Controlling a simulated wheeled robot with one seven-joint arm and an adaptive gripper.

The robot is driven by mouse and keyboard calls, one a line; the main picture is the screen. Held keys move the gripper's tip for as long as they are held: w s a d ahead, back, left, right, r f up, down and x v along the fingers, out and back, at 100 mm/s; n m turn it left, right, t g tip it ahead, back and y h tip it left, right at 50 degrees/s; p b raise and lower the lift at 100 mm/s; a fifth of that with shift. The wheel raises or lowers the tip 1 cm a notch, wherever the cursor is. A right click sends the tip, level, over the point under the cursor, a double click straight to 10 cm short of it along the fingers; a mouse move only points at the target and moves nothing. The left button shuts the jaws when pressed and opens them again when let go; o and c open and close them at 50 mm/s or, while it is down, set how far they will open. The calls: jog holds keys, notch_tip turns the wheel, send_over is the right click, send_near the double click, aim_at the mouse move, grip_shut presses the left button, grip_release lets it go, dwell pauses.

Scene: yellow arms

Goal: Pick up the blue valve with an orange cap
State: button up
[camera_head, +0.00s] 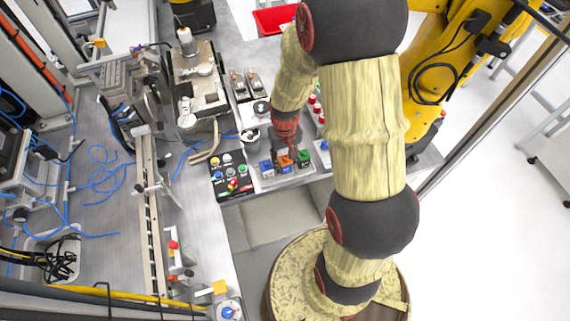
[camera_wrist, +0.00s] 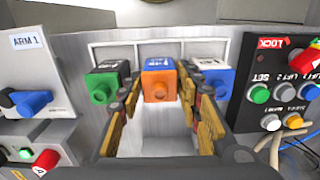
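Three small valve blocks stand in a row in a light tray. The middle one has a blue top with white marking and an orange front and knob; this blue valve with orange (camera_wrist: 159,82) shows in the wrist view and also in the head view (camera_head: 285,163). My gripper (camera_wrist: 160,92) is open, with one finger on each side of the middle valve's outline and nothing held. It points down over the row in the head view (camera_head: 288,150). The fingertips look close to the valve; I cannot tell whether they touch it.
A green valve (camera_wrist: 104,84) and a blue valve (camera_wrist: 212,78) flank the middle one closely, the latter partly behind my finger. A button panel (camera_head: 231,176) with coloured knobs stands beside the tray. Red-capped items (camera_head: 314,100) stand behind. A yellow arm (camera_head: 435,65) is at right.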

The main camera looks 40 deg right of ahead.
jog(key=shift+c, duration=1.2)
jog(key=c, duration=0.6)
jog(key=shift+r, duration=0.1)
